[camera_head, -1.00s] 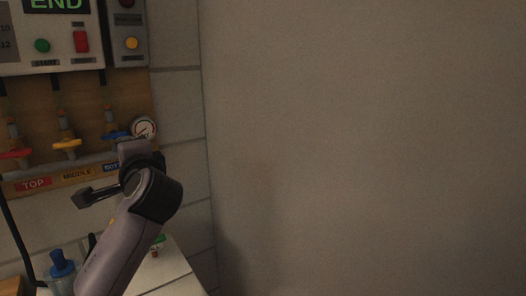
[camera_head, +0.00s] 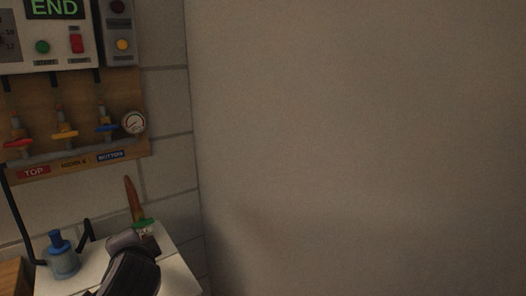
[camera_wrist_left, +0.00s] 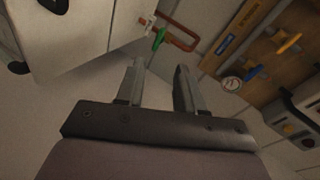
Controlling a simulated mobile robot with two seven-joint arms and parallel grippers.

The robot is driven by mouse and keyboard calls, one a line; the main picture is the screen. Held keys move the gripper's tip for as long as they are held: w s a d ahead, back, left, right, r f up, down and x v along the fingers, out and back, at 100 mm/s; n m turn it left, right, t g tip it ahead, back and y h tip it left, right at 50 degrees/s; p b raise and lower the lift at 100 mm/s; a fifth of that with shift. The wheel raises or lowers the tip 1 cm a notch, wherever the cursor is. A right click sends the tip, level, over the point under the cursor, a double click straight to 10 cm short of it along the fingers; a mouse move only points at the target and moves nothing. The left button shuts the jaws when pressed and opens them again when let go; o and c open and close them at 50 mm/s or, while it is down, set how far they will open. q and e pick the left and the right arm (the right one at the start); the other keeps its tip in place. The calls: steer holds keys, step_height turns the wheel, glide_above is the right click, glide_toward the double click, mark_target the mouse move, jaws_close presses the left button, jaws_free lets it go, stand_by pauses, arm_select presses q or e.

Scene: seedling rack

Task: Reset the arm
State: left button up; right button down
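My left arm (camera_head: 130,272) comes in at the bottom left of the head view, in front of the white counter. Its fingers cannot be made out there. In the left wrist view my left gripper (camera_wrist_left: 160,70) has its two fingers apart, with nothing between them. My right gripper is in neither current view.
A wooden panel carries red (camera_head: 18,143), yellow (camera_head: 65,134) and blue (camera_head: 107,127) valves and a gauge (camera_head: 134,122). Above is a control box (camera_head: 60,61) reading END. A blue-capped bottle (camera_head: 62,262) stands on the white counter (camera_head: 178,270). A bare wall fills the right.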

arm_select(q)
steer(key=s+d+f+n+g+h, duration=0.1)
steer(key=s+f+n+g+h, duration=0.25)
steer(key=s+f, duration=0.95)
steer(key=s+d+f+n+g+h, duration=0.15)
steer(key=s+f, duration=0.25)
steer(key=s, duration=0.5)
steer(key=s+f+n+g+h, duration=0.2)
steer(key=s+f+g, duration=0.1)
steer(key=s, duration=0.5)
steer(key=w+d+f+t+h, duration=0.1)
steer(key=w+d+f+t, duration=0.2)
steer(key=f, duration=0.6)
steer(key=shift+w+f+t+h, duration=0.2)
steer(key=shift+w+t+h, duration=0.1)
steer(key=shift+w+t, duration=1.35)
steer(key=shift+s+t, duration=0.25)
